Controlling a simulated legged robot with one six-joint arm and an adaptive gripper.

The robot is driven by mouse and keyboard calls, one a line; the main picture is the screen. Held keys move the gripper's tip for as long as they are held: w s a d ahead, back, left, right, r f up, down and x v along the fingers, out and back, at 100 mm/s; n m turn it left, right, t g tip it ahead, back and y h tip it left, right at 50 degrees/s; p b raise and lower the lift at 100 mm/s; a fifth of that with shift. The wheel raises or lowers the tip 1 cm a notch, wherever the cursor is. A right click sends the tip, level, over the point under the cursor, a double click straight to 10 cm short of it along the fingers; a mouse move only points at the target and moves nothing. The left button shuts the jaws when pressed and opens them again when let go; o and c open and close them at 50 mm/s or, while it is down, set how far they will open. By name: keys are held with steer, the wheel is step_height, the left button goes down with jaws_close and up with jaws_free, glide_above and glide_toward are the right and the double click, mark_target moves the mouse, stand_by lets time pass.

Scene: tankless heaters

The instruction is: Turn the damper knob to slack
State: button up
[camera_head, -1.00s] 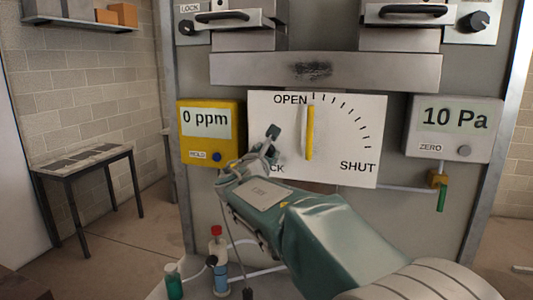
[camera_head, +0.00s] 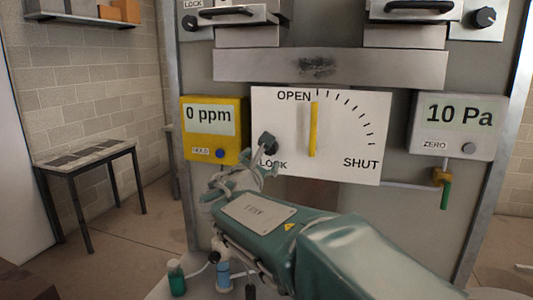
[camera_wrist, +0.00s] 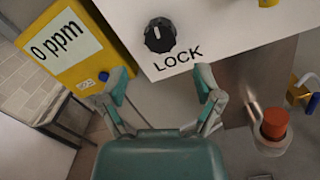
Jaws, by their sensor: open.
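The black round knob (camera_wrist: 160,35) sits on the lower left corner of the white damper panel, beside the word LOCK. A short white mark shows on its face. In the head view the knob (camera_head: 268,143) is partly overlapped by my gripper. My gripper (camera_wrist: 160,82) is open and empty, its two teal fingers spread below the knob in the wrist view, apart from it. It also shows in the head view (camera_head: 243,173) at the panel's lower left. The yellow lever (camera_head: 314,129) on the panel stands upright toward OPEN.
A yellow 0 ppm box (camera_head: 212,130) is just left of the panel. A 10 Pa box (camera_head: 457,127) is on the right. Below, a red-capped fitting (camera_wrist: 274,124) and a green bottle (camera_head: 176,279) stand near my arm. A small table (camera_head: 85,158) is at the left.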

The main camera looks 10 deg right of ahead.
steer(key=v, duration=0.5)
steer(key=shift+s+a+f, duration=0.1)
steer(key=shift+s+a, duration=0.05)
steer(key=shift+s, duration=0.05)
steer(key=s+d+f+m+g+y, duration=0.1)
steer(key=s+d+f+m+g, duration=0.7)
steer(key=s+d+f+m, duration=0.45)
steer(key=s+a+f+m+g+y, duration=0.1)
steer(key=s+a+f+m+y, duration=0.2)
steer(key=s+m, duration=0.3)
steer(key=s+a+f+m+g+y, duration=0.1)
steer(key=s+a+f+m+y, duration=0.3)
steer(key=s+m, duration=0.3)
steer(key=shift+s+f+g+y, duration=0.3)
steer(key=shift+s+f+y, duration=0.2)
steer(key=shift+s+f, duration=0.35)
